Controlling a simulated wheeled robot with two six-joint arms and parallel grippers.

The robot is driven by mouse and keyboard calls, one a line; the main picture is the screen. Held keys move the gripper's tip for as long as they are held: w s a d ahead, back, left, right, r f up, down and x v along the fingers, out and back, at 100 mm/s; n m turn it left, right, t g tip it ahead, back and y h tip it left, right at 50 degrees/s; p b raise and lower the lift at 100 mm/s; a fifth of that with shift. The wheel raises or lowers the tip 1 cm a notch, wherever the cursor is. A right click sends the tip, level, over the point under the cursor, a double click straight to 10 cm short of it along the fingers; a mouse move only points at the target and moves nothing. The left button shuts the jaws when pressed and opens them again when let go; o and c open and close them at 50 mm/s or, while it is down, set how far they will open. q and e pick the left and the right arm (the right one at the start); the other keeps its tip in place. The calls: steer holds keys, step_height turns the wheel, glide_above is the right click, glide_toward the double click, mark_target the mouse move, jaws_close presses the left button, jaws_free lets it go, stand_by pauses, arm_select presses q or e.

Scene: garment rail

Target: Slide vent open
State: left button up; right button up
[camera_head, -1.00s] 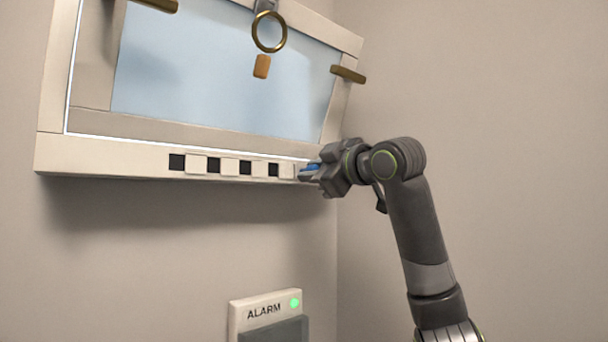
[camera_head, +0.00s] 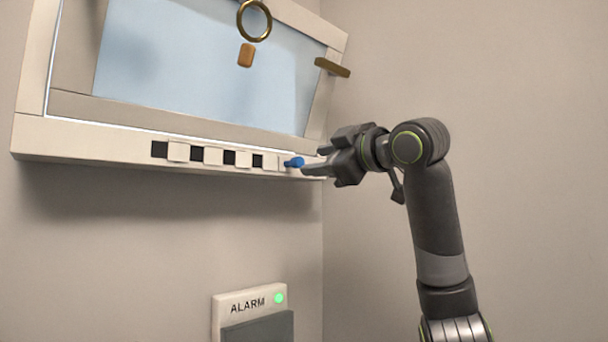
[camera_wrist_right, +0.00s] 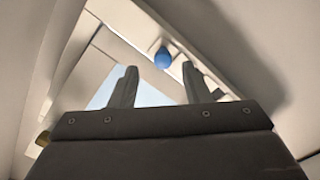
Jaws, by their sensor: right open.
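The vent is a strip of alternating dark slots and pale tabs (camera_head: 210,155) along the bottom rail of the window frame in the head view. Dark openings show between the tabs. A blue knob (camera_head: 293,162) sticks out at the right end of this strip. It also shows in the right wrist view (camera_wrist_right: 163,58), beyond and between the fingers. My right gripper (camera_head: 312,160) is open and empty, just right of the knob and apart from it. In the right wrist view, its two fingers (camera_wrist_right: 157,88) stand wide apart. My left gripper is not in view.
The window pane (camera_head: 200,70) sits above the strip. A brass ring (camera_head: 254,20) with an orange tag (camera_head: 246,55) hangs before it, and a brass handle (camera_head: 332,67) is at the right. An alarm box (camera_head: 250,302) with a green light is below. The wall at right is bare.

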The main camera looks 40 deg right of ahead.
steer(key=s+b, duration=0.3)
steer(key=s, duration=0.8)
steer(key=shift+s+d, duration=0.25)
